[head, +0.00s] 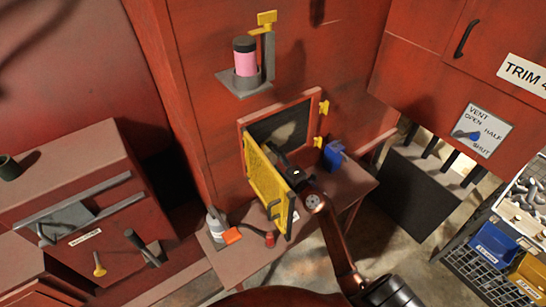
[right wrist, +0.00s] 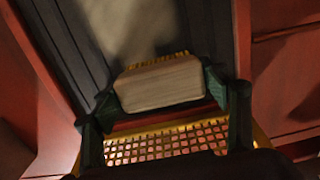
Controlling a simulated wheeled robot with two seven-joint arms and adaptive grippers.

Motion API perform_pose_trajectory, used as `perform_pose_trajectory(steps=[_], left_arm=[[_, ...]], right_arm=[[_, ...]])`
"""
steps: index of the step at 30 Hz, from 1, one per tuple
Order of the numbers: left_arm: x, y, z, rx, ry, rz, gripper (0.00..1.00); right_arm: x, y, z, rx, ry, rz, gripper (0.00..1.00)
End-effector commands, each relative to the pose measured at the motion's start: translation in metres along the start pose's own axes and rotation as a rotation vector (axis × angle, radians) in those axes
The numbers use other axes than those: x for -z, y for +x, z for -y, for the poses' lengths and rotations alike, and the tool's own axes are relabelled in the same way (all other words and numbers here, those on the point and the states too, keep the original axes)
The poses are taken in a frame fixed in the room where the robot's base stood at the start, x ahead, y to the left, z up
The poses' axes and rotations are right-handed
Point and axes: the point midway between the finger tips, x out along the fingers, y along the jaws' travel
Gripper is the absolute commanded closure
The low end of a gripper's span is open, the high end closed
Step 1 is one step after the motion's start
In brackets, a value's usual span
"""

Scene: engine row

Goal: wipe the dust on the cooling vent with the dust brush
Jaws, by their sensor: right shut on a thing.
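The cooling vent (head: 263,134) is a dark recessed panel in a red frame on the red wall, with a pale dust patch (head: 291,131) on it. The right wrist view shows its dark slats (right wrist: 62,50) and the dust (right wrist: 128,25) at the top. My right gripper (head: 287,168) is in front of the vent's lower part. It is shut on the dust brush (right wrist: 160,85), a pale wooden block with yellow bristles pointing toward the vent. I cannot tell whether the bristles touch it. The brush is mostly hidden in the head view. My left gripper is not in view.
A yellow mesh door (head: 264,176) stands open just left of my right gripper. Below is a small table (head: 215,252) with a white bottle (head: 215,225), red and orange items and a blue box (head: 333,154). A shelf with a pink canister (head: 245,62) is above the vent.

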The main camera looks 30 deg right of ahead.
Motion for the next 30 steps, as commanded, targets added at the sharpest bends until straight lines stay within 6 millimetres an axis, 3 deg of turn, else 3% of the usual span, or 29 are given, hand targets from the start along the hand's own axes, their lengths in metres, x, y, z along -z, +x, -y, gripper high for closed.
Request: perform_pose_trajectory(steps=[16, 30], left_arm=[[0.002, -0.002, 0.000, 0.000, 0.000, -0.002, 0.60], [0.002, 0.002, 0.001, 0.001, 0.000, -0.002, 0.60]], right_arm=[[-0.002, 0.008, 0.000, 0.000, -0.001, 0.000, 0.51], [-0.036, 0.006, 0.000, -0.001, 0.000, 0.000, 0.51]])
